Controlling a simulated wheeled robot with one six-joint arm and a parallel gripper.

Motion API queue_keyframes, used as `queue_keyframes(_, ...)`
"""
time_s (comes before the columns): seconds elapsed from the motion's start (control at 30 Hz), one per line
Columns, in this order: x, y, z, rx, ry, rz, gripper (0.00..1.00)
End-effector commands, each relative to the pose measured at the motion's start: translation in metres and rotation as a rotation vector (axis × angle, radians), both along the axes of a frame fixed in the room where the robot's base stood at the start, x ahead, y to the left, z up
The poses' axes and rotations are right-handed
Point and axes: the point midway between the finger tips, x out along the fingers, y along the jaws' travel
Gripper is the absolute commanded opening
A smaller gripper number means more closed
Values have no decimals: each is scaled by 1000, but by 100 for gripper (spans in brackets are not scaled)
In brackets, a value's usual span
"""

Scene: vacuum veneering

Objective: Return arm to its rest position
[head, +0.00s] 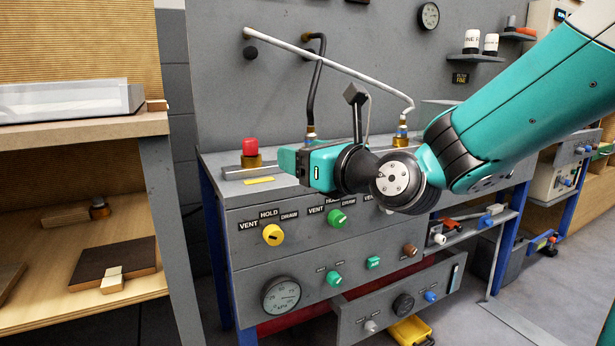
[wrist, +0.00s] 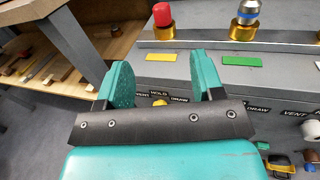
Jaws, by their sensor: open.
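My teal arm reaches in from the upper right of the head view. My gripper (head: 290,161) is in front of the grey control bench (head: 240,225), near its top edge and the red-capped brass fitting (head: 251,152). In the wrist view my gripper (wrist: 163,85) has its two teal fingers apart, with nothing between them. The yellow knob (wrist: 159,103) labelled VENT, HOLD, DRAW shows beyond the gap.
A wooden shelf unit (head: 90,130) stands at the left with a tray (head: 70,103) on top. Pipes (head: 330,65) run along the back panel. A pulled-out drawer (head: 395,300) juts from the bench, with a yellow item (head: 410,331) below it. Grey floor lies at the lower right.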

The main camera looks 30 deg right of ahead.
Motion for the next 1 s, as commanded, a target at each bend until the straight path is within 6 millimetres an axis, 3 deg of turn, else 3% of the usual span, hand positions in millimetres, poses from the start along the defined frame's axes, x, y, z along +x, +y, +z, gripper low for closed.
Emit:
queue_keyframes(0.73, -5, 1, -1, -32, 6, 7, 61)
queue_keyframes(0.87, -12, 19, -9, -242, 29, 84, 61)
queue_keyframes(1.0, -33, 51, -29, -674, 33, 286, 61)
